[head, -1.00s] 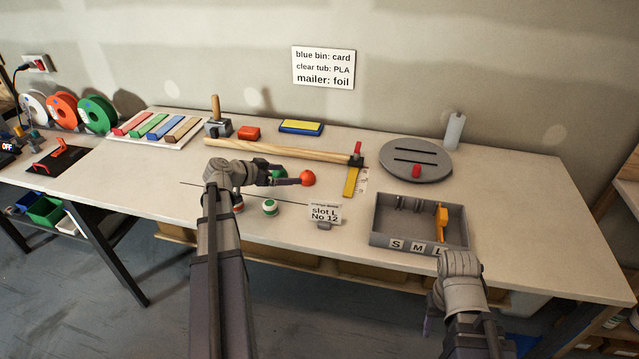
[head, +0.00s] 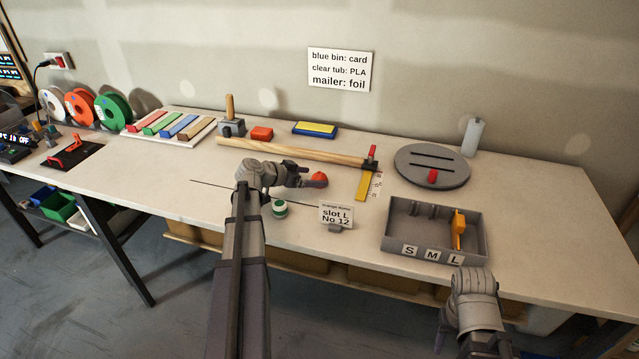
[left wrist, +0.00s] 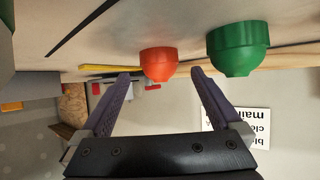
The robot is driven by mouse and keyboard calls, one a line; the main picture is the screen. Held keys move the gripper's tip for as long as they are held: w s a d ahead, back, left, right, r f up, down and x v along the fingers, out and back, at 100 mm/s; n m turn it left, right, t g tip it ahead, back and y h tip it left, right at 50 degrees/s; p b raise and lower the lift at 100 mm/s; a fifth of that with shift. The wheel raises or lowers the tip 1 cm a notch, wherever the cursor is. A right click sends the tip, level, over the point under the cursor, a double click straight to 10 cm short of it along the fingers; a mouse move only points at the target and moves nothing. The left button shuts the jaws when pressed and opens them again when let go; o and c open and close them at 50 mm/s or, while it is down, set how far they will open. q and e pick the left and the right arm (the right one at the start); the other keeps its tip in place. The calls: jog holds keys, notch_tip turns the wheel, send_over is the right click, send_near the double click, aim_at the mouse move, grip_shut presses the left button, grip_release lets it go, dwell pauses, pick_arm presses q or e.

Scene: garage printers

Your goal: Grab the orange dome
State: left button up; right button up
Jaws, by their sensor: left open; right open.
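The orange dome (head: 320,179) sits on the workbench, right at the fingertips of my left gripper (head: 311,181). In the left wrist view, which looks upside down, the orange dome (left wrist: 158,64) shows between the two open fingers of my left gripper (left wrist: 160,80), near their tips. I cannot tell how deep between the fingers it is. A green dome (left wrist: 238,50) stands beside it, just outside one finger; my left gripper hides most or all of it in the head view. My right gripper (head: 440,340) hangs at the bench's front edge, empty, its fingers partly hidden.
A white-and-green round piece (head: 279,208) and a slot label (head: 336,214) stand in front of my left gripper. A long wooden bar (head: 290,152) and a yellow square (head: 364,186) lie behind and right. A grey tray (head: 400,245) is further right.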

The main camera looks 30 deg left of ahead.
pick_arm(q)
jog(key=x, duration=0.2)
jog(key=shift+w+f+b, duration=0.15)
jog(key=shift+w+b, duration=0.1)
jog(key=shift+b, duration=0.05)
jog(key=shift+c, duration=0.2)
jog(key=c, duration=1.4)
